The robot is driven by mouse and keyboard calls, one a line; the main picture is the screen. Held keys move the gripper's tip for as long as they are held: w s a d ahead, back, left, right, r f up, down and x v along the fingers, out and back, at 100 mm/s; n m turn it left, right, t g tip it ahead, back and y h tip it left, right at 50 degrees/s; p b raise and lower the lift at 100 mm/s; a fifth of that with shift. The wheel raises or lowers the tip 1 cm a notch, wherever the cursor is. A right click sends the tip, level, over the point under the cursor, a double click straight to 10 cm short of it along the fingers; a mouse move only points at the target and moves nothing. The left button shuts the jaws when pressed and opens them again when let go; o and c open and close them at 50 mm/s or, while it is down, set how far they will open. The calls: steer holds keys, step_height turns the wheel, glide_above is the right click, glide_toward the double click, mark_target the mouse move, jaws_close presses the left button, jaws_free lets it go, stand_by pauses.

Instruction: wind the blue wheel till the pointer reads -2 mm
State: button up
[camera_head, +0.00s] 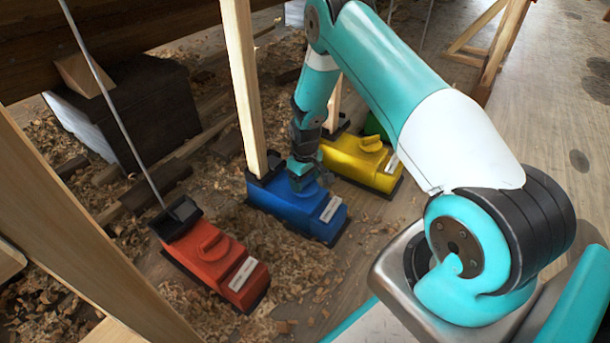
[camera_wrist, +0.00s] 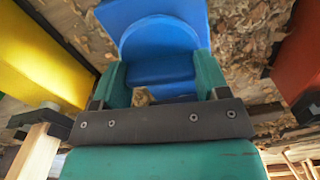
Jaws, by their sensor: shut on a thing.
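The blue unit (camera_head: 302,209) sits on the floor between the red and yellow ones, with a pale label on its near end. Its blue wheel (camera_wrist: 158,62) shows in the wrist view, between my gripper's two green fingers. My gripper (camera_head: 303,172) reaches down onto the top of the blue unit and is shut on the wheel. In the head view my gripper hides the wheel. A wooden post (camera_head: 243,90) rises from the dark bracket at the blue unit's far end. I cannot make out a pointer or a scale reading in either view.
A red unit (camera_head: 215,262) with its own wheel stands to the left, with a thin grey rod above it. A yellow unit (camera_head: 362,160) stands to the right, a green one partly hidden beyond. Wood shavings cover the floor. A timber beam (camera_head: 90,225) crosses the left side.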

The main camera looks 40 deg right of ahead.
steer(key=m+p, duration=0.4)
steer(key=shift+r+m, duration=0.2)
steer(key=shift+m, duration=0.1)
steer(key=m+p, duration=0.2)
steer(key=m, duration=0.3)
steer(key=shift+f+p, duration=0.15)
steer(key=shift+p, duration=0.2)
steer(key=shift+m, duration=0.3)
steer(key=o, duration=0.9)
steer(key=shift+o, duration=0.2)
step_height(320, 180, up, 17)
steer(key=p, duration=0.7)
steer(key=shift+p, duration=0.35)
